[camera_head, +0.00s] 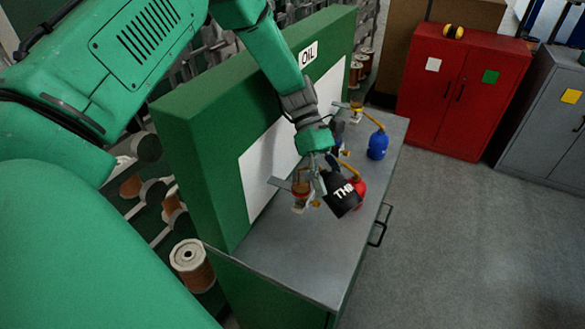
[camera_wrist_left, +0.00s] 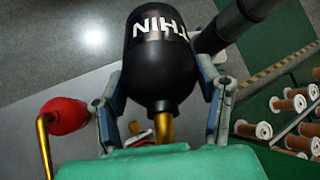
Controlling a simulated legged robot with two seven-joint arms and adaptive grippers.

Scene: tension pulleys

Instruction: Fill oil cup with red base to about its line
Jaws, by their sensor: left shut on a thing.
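A black oil can marked THIN (camera_head: 342,196) is held tilted over the bench by my left gripper (camera_head: 326,175). In the left wrist view the fingers clasp the black can (camera_wrist_left: 155,60) on both sides of its narrowing end, and its brass spout (camera_wrist_left: 164,128) points toward the palm. An oil cup (camera_head: 301,188) with reddish and amber parts stands on a bracket at the panel, just left of the can. The spout end is close to it; whether it is over the opening and how full the cup is, I cannot tell. My right gripper is out of view.
A red oil can (camera_head: 361,187) stands partly hidden behind the black can. A blue oil can (camera_head: 378,144) stands farther back near another cup (camera_head: 356,108). The green panel (camera_head: 190,165) edges the bench. The front bench top (camera_head: 300,265) is clear.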

